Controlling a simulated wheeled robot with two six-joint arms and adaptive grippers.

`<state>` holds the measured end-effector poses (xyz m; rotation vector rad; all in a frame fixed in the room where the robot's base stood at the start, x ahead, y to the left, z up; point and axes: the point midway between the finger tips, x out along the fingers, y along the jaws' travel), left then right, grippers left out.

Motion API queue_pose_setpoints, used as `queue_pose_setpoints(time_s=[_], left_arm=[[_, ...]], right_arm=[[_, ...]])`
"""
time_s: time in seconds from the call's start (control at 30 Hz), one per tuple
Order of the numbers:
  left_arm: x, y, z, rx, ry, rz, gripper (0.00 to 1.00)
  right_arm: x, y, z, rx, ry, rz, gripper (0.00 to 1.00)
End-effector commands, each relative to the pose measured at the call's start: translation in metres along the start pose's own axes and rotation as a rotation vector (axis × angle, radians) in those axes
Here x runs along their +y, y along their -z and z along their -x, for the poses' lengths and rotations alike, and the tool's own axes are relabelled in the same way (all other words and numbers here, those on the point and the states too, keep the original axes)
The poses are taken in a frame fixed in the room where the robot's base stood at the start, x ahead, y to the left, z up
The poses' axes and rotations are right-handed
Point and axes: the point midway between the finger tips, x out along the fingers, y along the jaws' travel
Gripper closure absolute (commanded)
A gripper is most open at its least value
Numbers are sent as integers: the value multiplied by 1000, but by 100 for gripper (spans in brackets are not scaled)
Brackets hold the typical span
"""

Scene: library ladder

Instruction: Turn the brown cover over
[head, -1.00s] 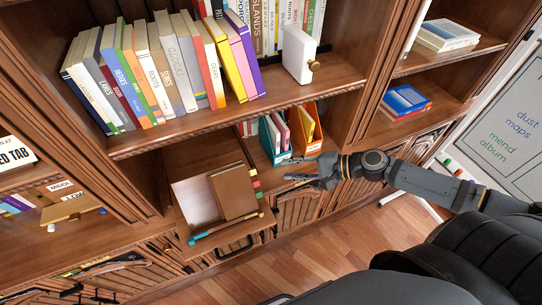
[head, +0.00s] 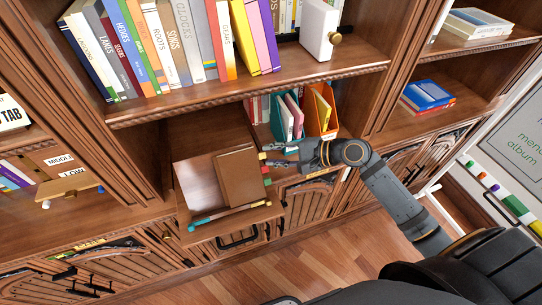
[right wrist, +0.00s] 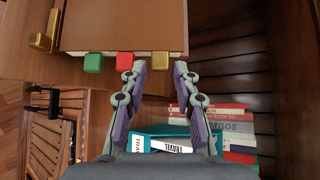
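The brown cover (head: 240,178) lies flat on a pale leaf or board (head: 197,185), on a pulled-out wooden shelf. In the right wrist view the brown cover (right wrist: 125,25) has a green tab (right wrist: 93,62), a red tab (right wrist: 125,61) and a gold tab (right wrist: 160,60) along its near edge. My right gripper (head: 267,155) is at the cover's right edge, toward the back. In the wrist view its fingers (right wrist: 159,72) are apart, with the gold tab between their tips; contact cannot be told. The left gripper is out of view.
A teal file box (head: 285,122) and an orange one (head: 318,118) stand close behind the right gripper. A rod with a teal end (head: 228,214) lies along the shelf's front. A book-filled shelf (head: 250,90) overhangs the niche.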

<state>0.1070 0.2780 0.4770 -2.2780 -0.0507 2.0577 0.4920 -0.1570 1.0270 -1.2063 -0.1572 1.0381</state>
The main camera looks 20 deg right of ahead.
Motion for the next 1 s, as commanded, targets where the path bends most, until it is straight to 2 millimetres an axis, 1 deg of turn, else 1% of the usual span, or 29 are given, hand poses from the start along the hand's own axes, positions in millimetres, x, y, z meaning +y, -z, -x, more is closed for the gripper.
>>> queue_pose_setpoints(time_s=[0.1,0.2,0.47,0.57,0.7,1.0], left_arm=[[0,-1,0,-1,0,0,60],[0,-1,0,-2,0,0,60],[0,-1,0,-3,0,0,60],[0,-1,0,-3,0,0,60],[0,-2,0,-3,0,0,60],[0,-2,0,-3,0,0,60]], right_arm=[[-1,-1,-8,-2,2,-2,70],[-1,-1,-11,-2,0,-1,70],[0,-1,-12,-2,-2,0,70],[0,-1,-12,-2,-2,0,81],[0,-1,-12,-2,-2,0,100],[0,-1,-12,-2,-3,-1,100]])
